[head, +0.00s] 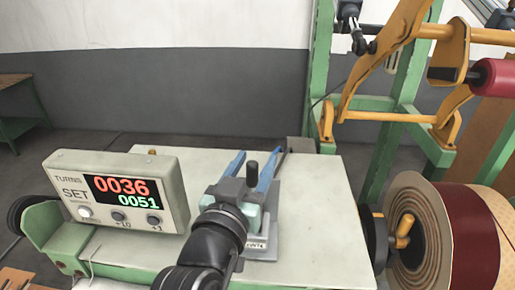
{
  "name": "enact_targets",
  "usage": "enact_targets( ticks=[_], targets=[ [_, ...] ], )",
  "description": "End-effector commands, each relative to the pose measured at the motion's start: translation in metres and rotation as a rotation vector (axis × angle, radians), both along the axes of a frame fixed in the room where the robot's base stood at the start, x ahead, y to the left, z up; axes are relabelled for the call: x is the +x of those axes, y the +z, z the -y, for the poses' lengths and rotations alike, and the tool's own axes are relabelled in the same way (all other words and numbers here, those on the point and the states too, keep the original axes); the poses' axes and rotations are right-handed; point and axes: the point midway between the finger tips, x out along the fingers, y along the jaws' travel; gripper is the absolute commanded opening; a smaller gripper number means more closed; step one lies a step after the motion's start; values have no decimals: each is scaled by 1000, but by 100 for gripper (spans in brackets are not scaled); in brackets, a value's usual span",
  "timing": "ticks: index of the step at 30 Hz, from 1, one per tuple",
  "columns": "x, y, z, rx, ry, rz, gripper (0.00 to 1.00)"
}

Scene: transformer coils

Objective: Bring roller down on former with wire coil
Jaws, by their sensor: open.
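The red roller (497,77) hangs at the upper right on the orange swing arm (385,55), well above the former. The former (414,220), with a tan layered end face, carries a dark red wire coil (476,225) at the lower right. There is a clear gap between roller and coil, and both run out of the picture on the right. My gripper (258,160) is over the bench at the centre, its two blue fingers apart and pointing away from me. It is far left of the roller and apart from the orange arm.
A turns counter (120,190) reading 0036 over 0051 stands on the pale bench (320,220). A grey plate (262,250) with an upright dark knob lies beneath my gripper. Green frame posts (318,75) rise behind. The bench's right side is clear.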

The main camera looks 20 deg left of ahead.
Motion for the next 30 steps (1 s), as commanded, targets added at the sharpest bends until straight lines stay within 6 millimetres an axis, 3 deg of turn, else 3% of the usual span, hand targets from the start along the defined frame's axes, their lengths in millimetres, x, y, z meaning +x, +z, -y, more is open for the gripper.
enact_targets(
  ticks=[6,17,26,30],
  targets=[
    [19,1,-1,-1,0,0,55],
    [22,0,-2,0,0,0,53],
    [21,0,-2,0,0,0,0],
    [21,0,-2,0,1,0,0]
  ],
)
